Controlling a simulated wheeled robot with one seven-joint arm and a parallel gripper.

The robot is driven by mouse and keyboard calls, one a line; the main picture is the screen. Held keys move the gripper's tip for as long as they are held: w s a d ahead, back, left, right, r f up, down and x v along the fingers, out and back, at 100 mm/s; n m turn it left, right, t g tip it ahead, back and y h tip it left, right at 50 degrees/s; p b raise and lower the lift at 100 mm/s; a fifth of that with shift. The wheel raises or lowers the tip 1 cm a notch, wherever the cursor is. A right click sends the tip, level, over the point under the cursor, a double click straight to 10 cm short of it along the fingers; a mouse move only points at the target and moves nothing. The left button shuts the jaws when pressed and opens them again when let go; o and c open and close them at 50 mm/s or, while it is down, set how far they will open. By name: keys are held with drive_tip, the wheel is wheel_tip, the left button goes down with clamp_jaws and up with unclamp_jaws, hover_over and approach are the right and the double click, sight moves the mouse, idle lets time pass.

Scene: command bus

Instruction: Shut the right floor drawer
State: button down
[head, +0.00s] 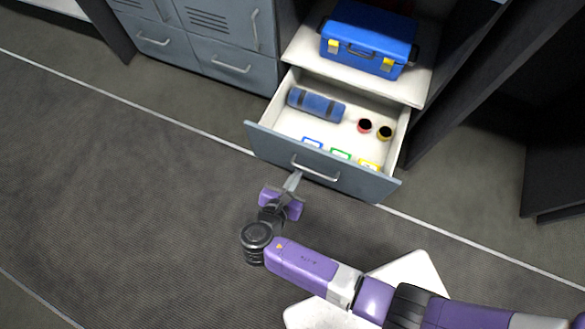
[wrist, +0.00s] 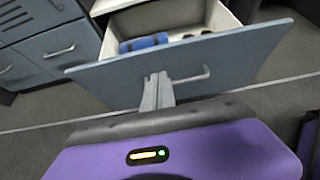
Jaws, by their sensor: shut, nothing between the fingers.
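The right floor drawer (head: 262,140) stands pulled out below a shelf, with a grey-blue front and a pale inside. Its bar handle (head: 315,168) is on the front; in the wrist view the handle (wrist: 190,78) lies just beyond my fingertips. My gripper (head: 297,174) is shut and empty, its fingertips close to the left part of the handle. In the wrist view my gripper (wrist: 157,78) points at the drawer front (wrist: 240,60). I cannot tell whether the tips touch it.
The drawer holds a blue roll (head: 316,104), two small round items (head: 374,129) and several coloured labels. A blue case (head: 368,38) sits on the shelf above. Closed grey cabinets (head: 226,62) stand left. Open floor (head: 120,190) lies in front and left.

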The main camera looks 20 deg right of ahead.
sight(310, 150)
drive_tip(key=b+x, duration=0.1)
drive_tip(key=x, duration=0.1)
drive_tip(key=r+b+x, duration=0.1)
drive_tip(key=x, duration=0.2)
drive_tip(key=b+x, duration=0.1)
drive_tip(key=x, duration=0.2)
drive_tip(key=shift+w+d+r, duration=0.15)
drive_tip(key=shift+w+d, duration=0.4)
drive_tip(key=shift+w, duration=0.05)
drive_tip(key=shift+d+r, duration=0.1)
